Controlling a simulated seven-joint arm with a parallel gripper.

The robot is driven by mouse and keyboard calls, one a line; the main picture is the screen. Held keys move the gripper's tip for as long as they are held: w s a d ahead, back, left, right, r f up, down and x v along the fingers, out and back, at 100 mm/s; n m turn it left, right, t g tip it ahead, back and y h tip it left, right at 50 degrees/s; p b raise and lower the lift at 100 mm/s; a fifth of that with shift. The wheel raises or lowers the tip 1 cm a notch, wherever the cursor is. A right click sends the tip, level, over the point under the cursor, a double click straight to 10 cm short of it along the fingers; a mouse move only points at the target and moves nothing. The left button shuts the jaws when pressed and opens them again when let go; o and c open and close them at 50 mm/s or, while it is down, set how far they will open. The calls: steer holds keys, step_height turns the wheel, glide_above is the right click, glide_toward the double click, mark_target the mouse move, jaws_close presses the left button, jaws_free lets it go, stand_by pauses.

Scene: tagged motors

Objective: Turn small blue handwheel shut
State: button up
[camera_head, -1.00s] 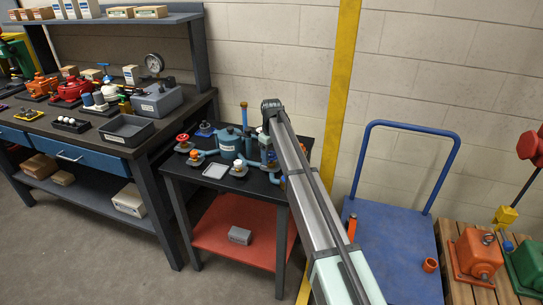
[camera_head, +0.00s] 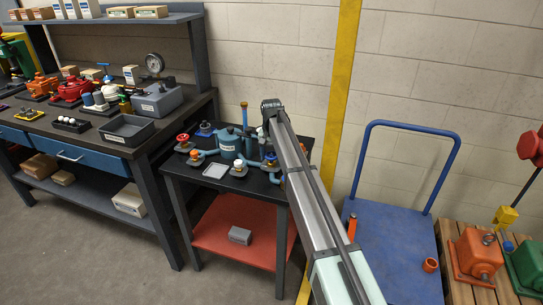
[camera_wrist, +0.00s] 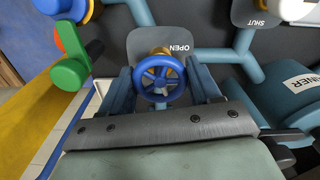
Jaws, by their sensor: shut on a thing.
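The small blue handwheel (camera_wrist: 160,82) shows in the wrist view, with a brass-coloured part behind it. It stands before a grey plate (camera_wrist: 181,46) that reads OPEN, upside down in this view. My gripper (camera_wrist: 164,76) is shut on the handwheel, with one blue-grey finger at each side of its rim. In the head view my arm reaches over the small black table (camera_head: 210,183), and its end hides much of the gripper and handwheel there.
A teal tank (camera_head: 229,147) with pipes stands on the table; its labelled side is close at right in the wrist view. A red handwheel (camera_head: 182,138) and a white knob (camera_head: 239,163) are nearby. A green-and-orange part (camera_wrist: 70,70) lies left of the gripper in the wrist view.

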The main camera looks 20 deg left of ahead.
mark_target(271, 155)
steer(key=m, duration=0.3)
steer(key=shift+m, duration=0.5)
steer(key=o, duration=1)
step_height(271, 155, up, 14)
steer(key=shift+f, duration=0.1)
stand_by(0.3)
stand_by(0.4)
